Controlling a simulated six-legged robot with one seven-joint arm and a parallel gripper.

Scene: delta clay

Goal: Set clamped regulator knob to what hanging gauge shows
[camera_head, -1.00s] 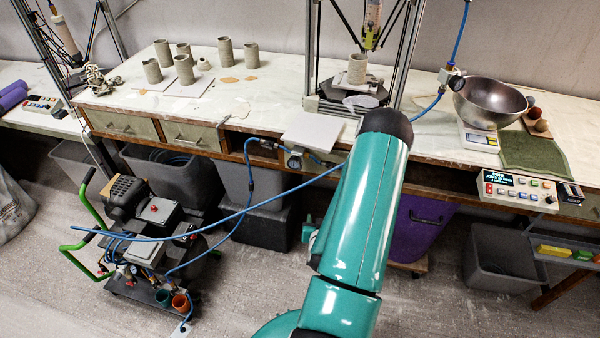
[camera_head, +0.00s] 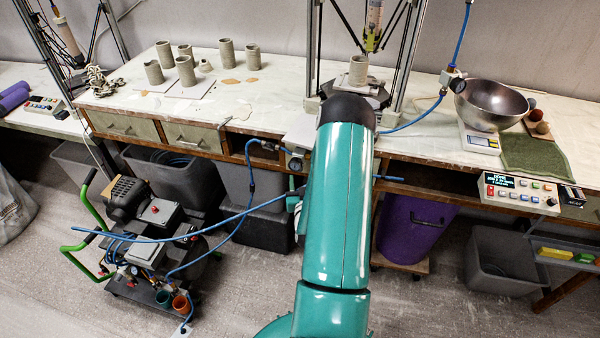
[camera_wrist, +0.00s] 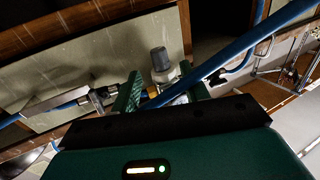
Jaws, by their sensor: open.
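In the wrist view, the two green fingers of my gripper (camera_wrist: 163,92) are apart. A grey ribbed knob on a pale body (camera_wrist: 160,58), which looks like the regulator, shows beyond and between them; I cannot tell if they touch it. A blue hose crosses in front of the fingers. Another small gauge (camera_head: 457,85) is on the blue hose by the right post. Neither reading is legible.
Blue hoses (camera_head: 220,224) run from the compressor cart (camera_head: 140,245) to the bench edge. A purple bin (camera_head: 408,225) stands under the bench, right of my arm. A steel bowl (camera_head: 490,103) and control box (camera_head: 518,193) are further right. Clay cylinders (camera_head: 186,70) stand at the back left.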

